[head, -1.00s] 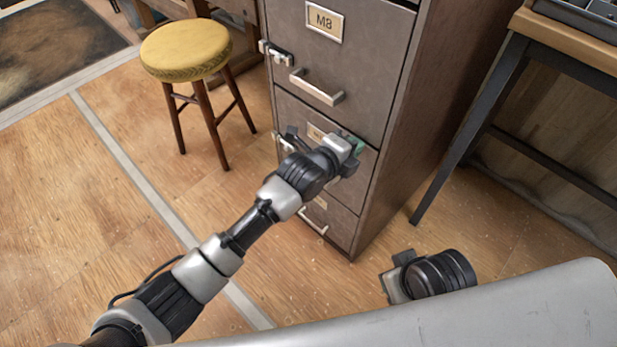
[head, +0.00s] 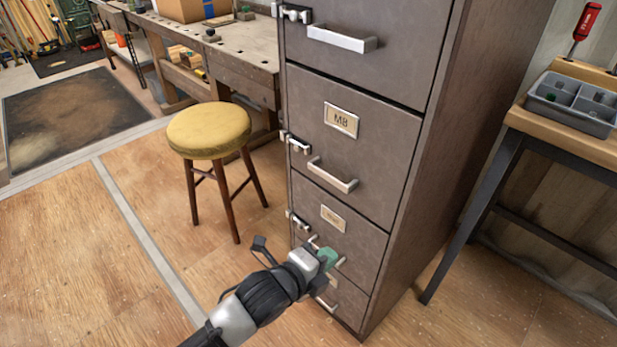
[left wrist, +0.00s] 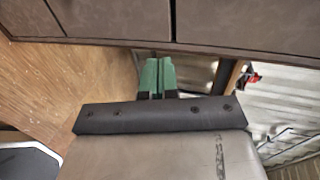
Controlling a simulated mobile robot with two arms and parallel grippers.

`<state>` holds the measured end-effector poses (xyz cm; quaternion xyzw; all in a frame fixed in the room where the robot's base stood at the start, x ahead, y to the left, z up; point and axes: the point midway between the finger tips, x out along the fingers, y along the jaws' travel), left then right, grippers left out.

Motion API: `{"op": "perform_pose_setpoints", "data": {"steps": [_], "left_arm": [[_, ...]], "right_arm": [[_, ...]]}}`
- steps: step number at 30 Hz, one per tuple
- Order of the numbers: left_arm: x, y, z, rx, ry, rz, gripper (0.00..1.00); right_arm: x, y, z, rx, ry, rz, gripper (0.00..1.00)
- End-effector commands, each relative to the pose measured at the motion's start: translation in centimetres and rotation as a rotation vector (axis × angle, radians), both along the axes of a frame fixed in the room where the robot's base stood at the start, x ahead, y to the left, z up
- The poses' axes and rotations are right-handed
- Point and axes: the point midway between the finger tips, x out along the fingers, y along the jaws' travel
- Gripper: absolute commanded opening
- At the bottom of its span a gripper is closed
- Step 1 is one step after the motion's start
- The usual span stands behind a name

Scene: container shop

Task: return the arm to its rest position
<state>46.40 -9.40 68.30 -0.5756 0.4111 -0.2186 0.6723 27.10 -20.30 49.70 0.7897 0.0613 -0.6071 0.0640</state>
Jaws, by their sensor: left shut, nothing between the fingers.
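My left arm comes in from the bottom of the head view. Its gripper (head: 328,258), with green fingertips, is in front of the lower drawers of a grey filing cabinet (head: 374,70). In the left wrist view the green fingers (left wrist: 157,76) are together with nothing between them. The cabinet front spans the top of that view, beyond the fingertips. I cannot tell whether the fingers touch the cabinet. My right gripper is not in view.
A yellow-topped stool (head: 209,131) stands left of the cabinet, with a wooden workbench (head: 235,62) behind it. A side table (head: 575,130) with a grey tray (head: 573,119) stands at the right. The wooden floor at left is clear.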

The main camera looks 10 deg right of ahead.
Motion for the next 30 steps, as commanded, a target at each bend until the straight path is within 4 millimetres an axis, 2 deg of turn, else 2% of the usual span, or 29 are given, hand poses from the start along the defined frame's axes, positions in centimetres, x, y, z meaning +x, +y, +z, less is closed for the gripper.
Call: {"op": "perform_pose_setpoints", "data": {"steps": [5,8,11,13,15,18,24,30], "left_arm": [[-0.1,0.4,-0.4,-0.015,0.042,0.027,0.00],[-0.5,1.9,-1.7,-0.070,0.190,0.132,0.00],[-1.4,5.4,-4.5,-0.165,0.451,0.340,0.00],[-2.7,8.9,-7.1,-0.244,0.664,0.539,0.00],[-4.6,12.7,-9.9,-0.320,0.862,0.759,0.00],[-7.6,17.6,-13.0,-0.404,1.059,1.035,0.00],[-13.3,24.1,-16.6,-0.506,1.264,1.436,0.00],[-18.6,29.0,-18.5,-0.572,1.358,1.762,0.00]], "right_arm": [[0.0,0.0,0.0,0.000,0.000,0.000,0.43],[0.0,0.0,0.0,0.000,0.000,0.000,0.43],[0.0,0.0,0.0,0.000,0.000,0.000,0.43],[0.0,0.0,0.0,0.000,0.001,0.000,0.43],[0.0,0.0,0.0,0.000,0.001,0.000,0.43],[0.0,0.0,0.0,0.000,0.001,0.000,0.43],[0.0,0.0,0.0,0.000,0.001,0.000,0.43],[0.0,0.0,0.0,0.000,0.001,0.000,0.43]]}}
